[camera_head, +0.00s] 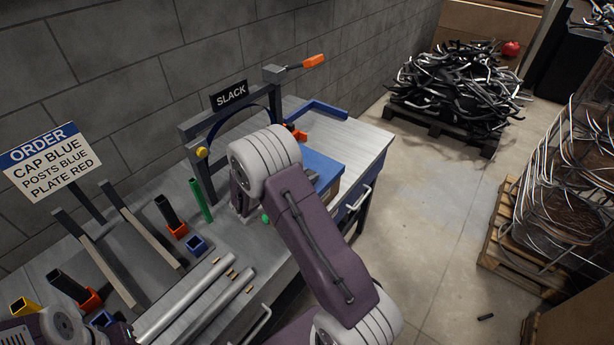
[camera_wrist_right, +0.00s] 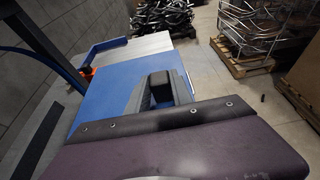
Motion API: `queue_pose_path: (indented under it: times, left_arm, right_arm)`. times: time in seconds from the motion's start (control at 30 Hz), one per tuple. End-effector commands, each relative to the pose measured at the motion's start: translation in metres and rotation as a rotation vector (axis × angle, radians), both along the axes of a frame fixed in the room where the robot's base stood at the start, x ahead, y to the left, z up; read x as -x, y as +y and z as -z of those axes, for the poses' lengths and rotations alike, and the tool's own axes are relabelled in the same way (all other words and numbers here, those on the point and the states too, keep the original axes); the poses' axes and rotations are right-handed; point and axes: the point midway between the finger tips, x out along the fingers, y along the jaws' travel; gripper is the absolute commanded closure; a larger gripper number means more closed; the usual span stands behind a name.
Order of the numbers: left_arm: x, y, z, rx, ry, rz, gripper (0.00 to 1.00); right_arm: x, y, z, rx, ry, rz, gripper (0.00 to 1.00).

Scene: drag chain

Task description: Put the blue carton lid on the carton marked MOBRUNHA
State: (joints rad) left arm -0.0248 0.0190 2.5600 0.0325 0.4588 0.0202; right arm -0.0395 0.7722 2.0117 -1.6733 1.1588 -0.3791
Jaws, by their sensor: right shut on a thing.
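The blue carton lid (camera_head: 322,163) is a flat blue panel at the right part of the bench, partly hidden behind my right arm. It fills much of the right wrist view (camera_wrist_right: 105,85). A brown carton side (camera_head: 326,194) shows just under the lid's near edge; I cannot tell if the lid is fully seated. No MOBRUNHA marking is readable. My right gripper (camera_wrist_right: 160,92) is at the lid and shut on it, with its dark fingers showing against the blue; in the head view the arm covers the fingers. My left gripper is out of view; only part of my left arm shows at bottom left.
A grey frame with a SLACK sign (camera_head: 229,94) stands behind the lid. A blue angled strip (camera_head: 318,109) lies at the bench's far end. Silver tubes (camera_head: 187,300) and an ORDER sign (camera_head: 51,161) are on the left. Bare bench top (camera_head: 362,138) shows at the right end.

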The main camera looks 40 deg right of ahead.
Motion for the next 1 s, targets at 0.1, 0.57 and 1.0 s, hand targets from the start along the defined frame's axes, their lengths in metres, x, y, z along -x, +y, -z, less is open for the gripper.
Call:
queue_pose_path:
  times: [0.1, 0.57, 1.0]
  left_arm:
    - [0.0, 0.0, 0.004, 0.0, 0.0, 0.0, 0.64]
    - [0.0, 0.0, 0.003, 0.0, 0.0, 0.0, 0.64]
    - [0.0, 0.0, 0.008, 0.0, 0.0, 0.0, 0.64]
  right_arm:
    - [0.0, 0.0, 0.004, 0.0, 0.0, 0.0, 1.0]
    - [0.0, 0.003, 0.002, 0.0, -0.001, -0.002, 0.48]
    - [0.021, 0.077, -0.026, 0.001, -0.002, -0.004, 0.48]
